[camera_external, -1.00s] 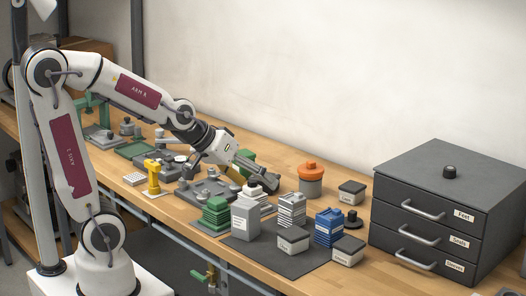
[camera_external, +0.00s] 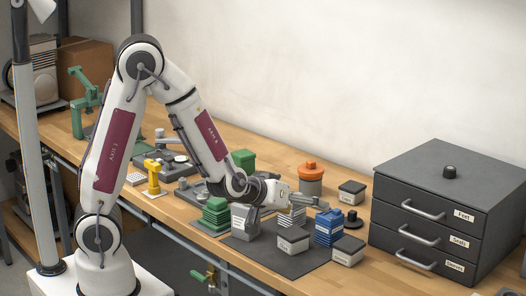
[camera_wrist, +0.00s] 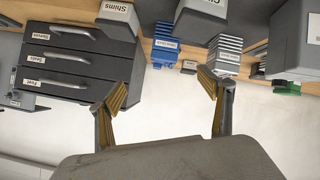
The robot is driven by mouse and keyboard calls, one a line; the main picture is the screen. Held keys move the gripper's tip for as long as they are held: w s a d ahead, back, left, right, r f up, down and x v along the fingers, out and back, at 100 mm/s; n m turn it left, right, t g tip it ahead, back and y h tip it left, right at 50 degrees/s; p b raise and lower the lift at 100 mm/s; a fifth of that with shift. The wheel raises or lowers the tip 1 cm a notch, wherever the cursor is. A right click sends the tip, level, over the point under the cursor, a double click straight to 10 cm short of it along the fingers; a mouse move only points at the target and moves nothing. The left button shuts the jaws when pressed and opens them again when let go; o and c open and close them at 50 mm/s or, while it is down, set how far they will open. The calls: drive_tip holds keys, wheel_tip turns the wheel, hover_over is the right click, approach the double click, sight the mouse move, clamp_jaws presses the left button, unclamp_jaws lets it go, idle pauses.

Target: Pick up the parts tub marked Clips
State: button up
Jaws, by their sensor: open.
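No label reading Clips can be made out. In the external view, small grey tubs with pale labels stand at the front of the dark mat (camera_external: 268,258), at its right (camera_external: 348,250), and behind near the cabinet (camera_external: 351,193); their words are too small to read. In the wrist view, which is upside down, one tub (camera_wrist: 118,16) reads Shims; another tub (camera_wrist: 202,18) has its label partly cut off. My gripper (camera_external: 316,201) is open and empty above the bench; its two fingers (camera_wrist: 162,87) show apart in the wrist view.
A dark drawer cabinet (camera_external: 420,215) stands at the right. Green parts stand to the left.

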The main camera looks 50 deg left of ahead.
sight(293, 232)
drive_tip(key=shift+f+t+y, duration=0.55)
drive_tip(key=shift+f+y, duration=0.15)
drive_tip(key=shift+f, duration=0.5)
drive_tip(key=shift+f+t+y, duration=0.55)
drive_tip(key=shift+f+y, duration=0.15)
drive_tip(key=shift+f, duration=0.5)
drive_tip(key=shift+s+a+f+t+y, duration=0.15)
drive_tip(key=shift+s+f+t+y, duration=0.35)
drive_tip(key=shift+s+t+y, duration=0.25)
drive_tip(key=shift+s+a+f+t, duration=0.15)
drive_tip(key=shift+s+f+t, duration=0.4)
drive_tip(key=shift+s, duration=0.25)
drive_tip(key=shift+m+t+y, duration=0.3)
drive_tip(key=shift+t+y, duration=0.1)
drive_tip(key=shift+y, duration=0.35)
drive_tip(key=shift+s+a+f, duration=0.3)
drive_tip(key=shift+s+f, duration=0.1)
drive_tip(key=shift+s, duration=0.2)
drive_tip(key=shift+s+a+f, duration=0.3)
drive_tip(key=shift+s+f, duration=0.1)
drive_tip(key=shift+s, duration=0.15)
drive_tip(key=shift+s+a+f, duration=0.3)
drive_tip(key=shift+s+f, duration=0.1)
drive_tip(key=shift+s, duration=0.2)
drive_tip(key=shift+w, duration=0.15)
drive_tip(key=shift+x, duration=1.2)
drive_tip(key=shift+d+x, duration=0.1)
drive_tip(key=shift+x, duration=1.2)
drive_tip(key=shift+d+x, duration=0.15)
drive_tip(key=shift+x, duration=1.15)
